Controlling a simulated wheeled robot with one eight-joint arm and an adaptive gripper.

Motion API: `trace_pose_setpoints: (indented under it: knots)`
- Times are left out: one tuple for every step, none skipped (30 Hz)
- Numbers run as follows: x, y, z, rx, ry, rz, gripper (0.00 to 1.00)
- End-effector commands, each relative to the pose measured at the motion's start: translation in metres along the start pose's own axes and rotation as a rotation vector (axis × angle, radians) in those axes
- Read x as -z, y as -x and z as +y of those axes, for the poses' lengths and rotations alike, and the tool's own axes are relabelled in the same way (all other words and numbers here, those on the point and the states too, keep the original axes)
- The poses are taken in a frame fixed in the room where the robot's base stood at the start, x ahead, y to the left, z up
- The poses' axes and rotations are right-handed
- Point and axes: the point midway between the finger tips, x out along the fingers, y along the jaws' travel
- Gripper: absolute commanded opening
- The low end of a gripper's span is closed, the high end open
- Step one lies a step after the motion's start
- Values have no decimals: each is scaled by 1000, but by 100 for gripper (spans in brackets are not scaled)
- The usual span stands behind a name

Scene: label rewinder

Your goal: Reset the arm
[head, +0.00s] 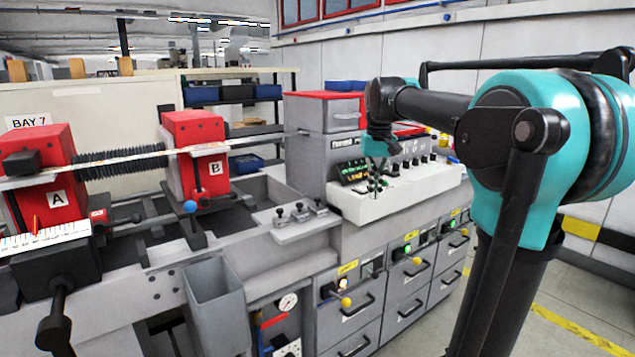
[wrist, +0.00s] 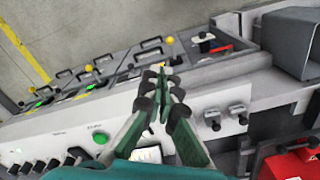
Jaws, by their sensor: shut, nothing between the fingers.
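My teal arm reaches in from the right side of the head view, its end hanging down in front of the label rewinder's control panel (head: 425,178). My gripper (head: 377,188) points down there, and its narrow fingers look small and dark against the panel. In the wrist view my gripper (wrist: 161,80) shows its green and black fingers brought together at the tips with nothing held. The pale panel (wrist: 120,108) with buttons and knobs lies behind them. I cannot tell the exact gap between fingertips and panel.
Red blocks A (head: 52,165) and B (head: 195,150) stand on the rewinder bed at left. A grey open bin (head: 216,305) hangs at the front. Drawers with handles (head: 410,300) and yellow knobs lie below the panel. Open floor (head: 570,335) is at the lower right.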

Motion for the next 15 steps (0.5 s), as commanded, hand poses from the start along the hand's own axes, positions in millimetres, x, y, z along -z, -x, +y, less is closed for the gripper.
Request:
trace_pose_setpoints:
  knots:
    - [-3,-8,1,0,-3,8,0]
    - [-4,-13,2,0,-4,12,0]
    - [-7,-20,2,0,-6,19,0]
    - [-10,-25,3,0,-8,24,0]
    - [-12,-31,4,-1,-10,31,0]
    - [-15,-40,4,-1,-13,40,0]
    - [-18,-47,5,-1,-15,47,0]
    - [-22,-54,6,-1,-17,54,0]
    - [-26,-64,7,-1,-20,65,0]
    - [-30,-72,8,-2,-22,73,0]
    - [-35,-81,8,-2,-25,82,0]
    - [-42,-94,9,-2,-28,95,0]
    - [-48,-105,10,-3,-32,107,0]
    - [-56,-117,11,-3,-35,118,0]
    - [-67,-134,12,-4,-40,137,0]
